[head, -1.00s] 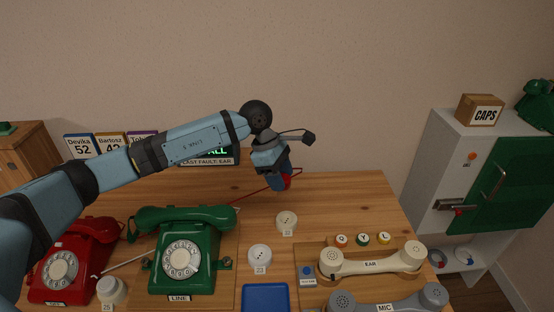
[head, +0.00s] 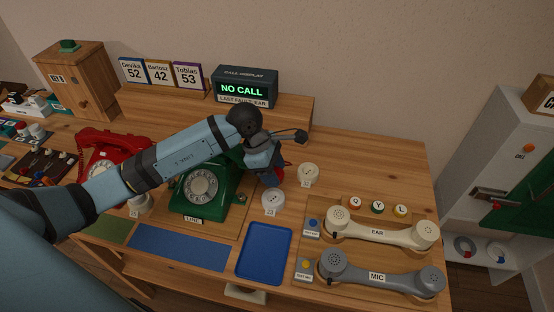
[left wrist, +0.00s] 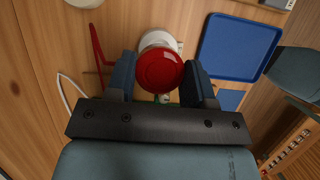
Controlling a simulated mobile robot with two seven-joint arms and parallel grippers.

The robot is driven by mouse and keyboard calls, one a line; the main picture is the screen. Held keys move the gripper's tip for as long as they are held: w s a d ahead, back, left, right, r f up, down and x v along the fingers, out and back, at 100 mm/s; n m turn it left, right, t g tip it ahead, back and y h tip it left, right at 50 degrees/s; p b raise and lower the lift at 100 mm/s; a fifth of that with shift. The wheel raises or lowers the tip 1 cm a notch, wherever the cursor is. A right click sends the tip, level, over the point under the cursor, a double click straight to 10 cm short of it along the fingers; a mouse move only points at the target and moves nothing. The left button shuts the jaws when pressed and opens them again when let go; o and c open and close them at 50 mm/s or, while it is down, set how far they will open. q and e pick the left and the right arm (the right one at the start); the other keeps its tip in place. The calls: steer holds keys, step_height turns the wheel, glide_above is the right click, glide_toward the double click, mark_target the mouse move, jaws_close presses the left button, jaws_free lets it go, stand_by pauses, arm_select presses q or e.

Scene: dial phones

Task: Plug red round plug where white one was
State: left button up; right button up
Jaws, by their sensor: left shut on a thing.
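My left gripper (head: 270,180) is shut on a red round plug (left wrist: 160,70), seen between its two blue fingers in the left wrist view. In that view a white round piece (left wrist: 158,39) shows just past the plug; I cannot tell whether they touch. In the head view the gripper is beside the green phone (head: 205,190), just behind a white round piece with dark holes (head: 273,198). A second white round piece (head: 308,173) is right of the gripper. Another white one (head: 138,205) is left of the green phone, partly hidden. My right gripper is not in view.
A red phone (head: 108,155) stands left. A blue tray (head: 264,253) lies in front; it also shows in the left wrist view (left wrist: 240,48). Cream (head: 380,232) and grey (head: 380,278) handsets lie right. The display (head: 245,88) reads NO CALL. A red cord (left wrist: 97,50) runs beside my gripper.

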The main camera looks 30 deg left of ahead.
arm_select(q)
steer(key=shift+s+a+f, duration=0.15)
steer(key=shift+s+f, duration=0.1)
steer(key=shift+s, duration=0.05)
steer(key=shift+f+b, duration=1.15)
steer(key=shift+f, duration=1.1)
steer(key=shift+f+b, duration=0.45)
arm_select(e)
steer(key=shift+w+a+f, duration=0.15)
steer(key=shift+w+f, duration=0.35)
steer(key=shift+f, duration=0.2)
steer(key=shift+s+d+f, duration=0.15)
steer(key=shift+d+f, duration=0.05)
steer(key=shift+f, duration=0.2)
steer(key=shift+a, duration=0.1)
arm_select(q)
steer(key=shift+b, duration=0.4)
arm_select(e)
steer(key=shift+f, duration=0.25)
arm_select(q)
steer(key=shift+f+b, duration=0.7)
steer(key=shift+f, duration=0.05)
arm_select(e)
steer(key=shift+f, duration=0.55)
